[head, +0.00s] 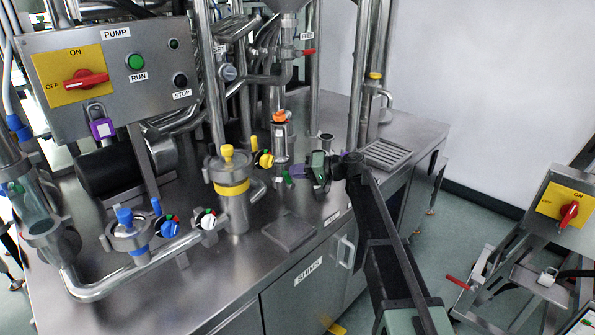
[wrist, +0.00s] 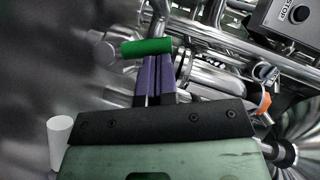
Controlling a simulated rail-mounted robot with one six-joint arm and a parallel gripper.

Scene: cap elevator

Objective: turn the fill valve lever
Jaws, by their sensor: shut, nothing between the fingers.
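A small lever with a green grip (head: 287,179) sits low beside the steel column in the middle of the table. In the wrist view the green grip (wrist: 147,47) lies across the tips of my fingers, on a metal stem. My gripper (head: 296,172) has purple fingers and comes in from the right, just beside this grip. In the wrist view my gripper (wrist: 157,62) is shut and empty; I cannot tell whether the tips touch the grip. No readable label marks this lever as the fill valve. A red lever (head: 308,52) sits on the pipe below the hopper.
A steel canister with a yellow band (head: 232,189) and valves with coloured knobs (head: 168,228) stand to the left. A pump panel (head: 110,75) is at the back left. A drain grate (head: 388,154) lies behind my arm.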

